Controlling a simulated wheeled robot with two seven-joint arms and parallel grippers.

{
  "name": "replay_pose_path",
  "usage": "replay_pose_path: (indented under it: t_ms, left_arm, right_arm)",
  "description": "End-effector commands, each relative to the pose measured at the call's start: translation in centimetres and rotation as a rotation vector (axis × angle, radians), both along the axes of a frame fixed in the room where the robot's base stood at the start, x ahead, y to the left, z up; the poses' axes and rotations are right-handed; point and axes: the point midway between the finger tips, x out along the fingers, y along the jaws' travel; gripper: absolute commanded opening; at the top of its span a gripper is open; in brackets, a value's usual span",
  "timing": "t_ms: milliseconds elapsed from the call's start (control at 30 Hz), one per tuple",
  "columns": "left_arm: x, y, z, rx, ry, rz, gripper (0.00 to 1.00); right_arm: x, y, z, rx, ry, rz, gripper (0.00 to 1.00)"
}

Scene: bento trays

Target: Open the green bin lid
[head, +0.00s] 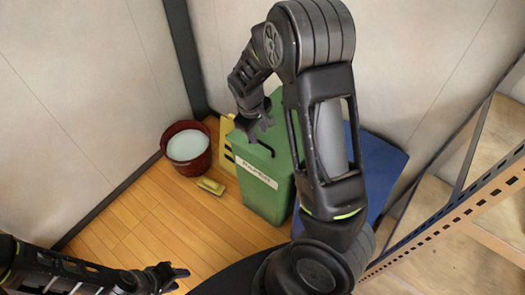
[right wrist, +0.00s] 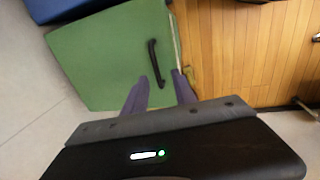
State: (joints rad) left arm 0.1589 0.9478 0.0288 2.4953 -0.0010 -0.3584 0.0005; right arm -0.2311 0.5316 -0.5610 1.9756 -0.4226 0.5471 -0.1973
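The green bin (head: 262,190) stands against the wall with a white "PAPER" label on its front. Its green lid (right wrist: 100,50) looks closed, with a black bar handle (right wrist: 153,62) near one edge; the handle also shows in the head view (head: 266,148). My right gripper (head: 258,130) is over the lid, just beside the handle. In the right wrist view its two fingers (right wrist: 160,78) are spread, with the handle's near end between them in the picture; I cannot tell if they touch it. My left gripper (head: 180,278) is open and empty, low at the left. My right arm hides part of the lid.
A dark red bucket (head: 184,165) with pale contents and a yellowish brush or block (head: 211,186) are on the wood floor left of the bin. A yellow item (head: 226,145) and a blue bin (head: 382,170) flank the green bin. A metal shelf (head: 470,190) stands at right.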

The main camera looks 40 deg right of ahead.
Motion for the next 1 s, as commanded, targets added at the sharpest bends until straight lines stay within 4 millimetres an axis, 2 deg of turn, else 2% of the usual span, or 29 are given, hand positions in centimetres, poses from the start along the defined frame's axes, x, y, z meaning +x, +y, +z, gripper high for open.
replay_pose_path:
  t_ms: [133,467,900,1000]
  left_arm:
    - [0.1,0.0,-0.1,-0.001,-0.002,0.0,0.36]
    - [0.1,0.0,-0.1,-0.001,-0.002,0.0,0.36]
    - [0.1,0.0,-0.4,0.0,-0.002,0.0,0.36]
    - [0.1,0.0,-0.4,0.0,-0.002,0.0,0.36]
  right_arm:
    - [0.1,-0.9,0.8,-0.021,0.006,0.003,0.33]
    - [0.1,-0.9,0.1,-0.018,0.008,0.002,0.33]
    - [0.4,-2.0,-5.8,-0.017,0.009,0.0,0.33]
    - [0.4,-2.2,-6.7,-0.016,0.008,0.001,0.33]
